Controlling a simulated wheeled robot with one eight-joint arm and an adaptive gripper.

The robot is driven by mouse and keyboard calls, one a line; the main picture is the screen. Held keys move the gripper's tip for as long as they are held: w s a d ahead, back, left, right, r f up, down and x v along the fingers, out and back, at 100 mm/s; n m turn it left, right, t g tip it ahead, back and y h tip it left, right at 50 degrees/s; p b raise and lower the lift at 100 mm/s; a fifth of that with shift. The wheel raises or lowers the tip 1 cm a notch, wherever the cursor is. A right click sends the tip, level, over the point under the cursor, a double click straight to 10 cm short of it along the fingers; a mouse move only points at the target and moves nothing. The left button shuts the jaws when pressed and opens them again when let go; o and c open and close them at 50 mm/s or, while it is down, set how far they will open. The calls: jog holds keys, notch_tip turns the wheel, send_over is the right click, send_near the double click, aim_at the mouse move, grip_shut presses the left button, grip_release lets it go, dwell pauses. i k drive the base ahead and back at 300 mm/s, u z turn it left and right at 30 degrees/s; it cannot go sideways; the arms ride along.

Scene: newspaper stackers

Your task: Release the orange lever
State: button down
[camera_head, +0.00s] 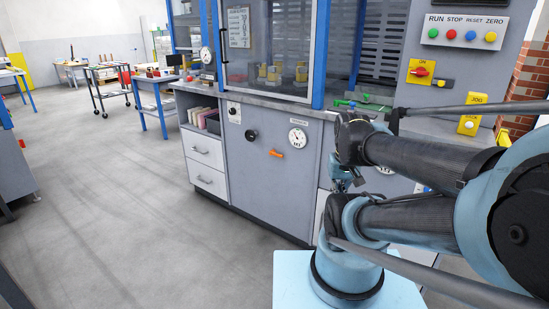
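The orange lever (276,153) is a small handle on the grey front panel of the machine cabinet. It lies close to horizontal, tilted slightly down to the right, below and left of a round white gauge. My gripper (342,184) hangs below the wrist of my arm, to the right of the lever and apart from it. It is small and partly hidden by my arm, so I cannot tell whether its fingers are open or shut. Nothing covers the lever.
The cabinet (238,165) also carries a black knob (251,135) and a gauge (298,137). White drawers (205,165) stand to its left. Green tools (362,105) lie on the counter. A button panel (465,31) is at upper right. The floor (130,220) left of the cabinet is clear.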

aim_at(272, 152)
jog(key=k, duration=1)
jog(key=z, duration=0.7)
jog(key=i, duration=1.15)
jog(key=u, duration=0.8)
